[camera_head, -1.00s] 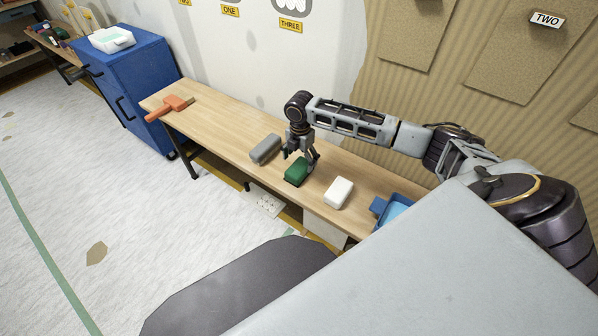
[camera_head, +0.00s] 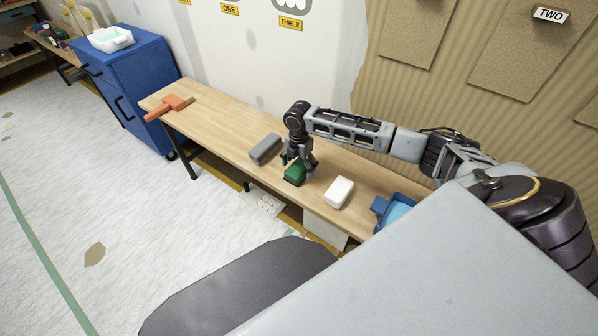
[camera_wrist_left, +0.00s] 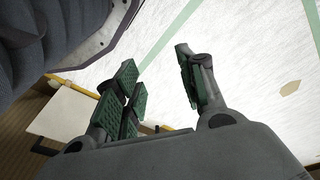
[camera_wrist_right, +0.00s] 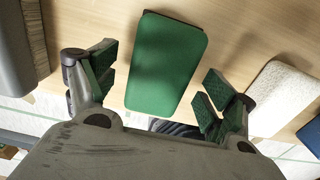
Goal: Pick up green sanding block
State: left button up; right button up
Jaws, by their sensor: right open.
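The green sanding block (camera_head: 295,173) lies on the wooden bench. It also shows in the right wrist view (camera_wrist_right: 166,64), lying flat between the two fingers and apart from both. My right gripper (camera_head: 298,167) is just above the block, pointing down, with its fingers spread on either side; the right wrist view shows this open gripper (camera_wrist_right: 158,92) empty. My left gripper (camera_wrist_left: 165,90) shows only in its own wrist view, open and empty, above the pale floor and away from the bench top.
On the bench (camera_head: 222,118), a grey block (camera_head: 265,148) lies left of the green one and a white block (camera_head: 339,193) right of it. A blue tray (camera_head: 396,211) is at the right end. An orange tool (camera_head: 170,107) lies at the far left end.

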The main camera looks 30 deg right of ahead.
jog(key=shift+f, duration=0.6)
jog(key=c, duration=1.2)
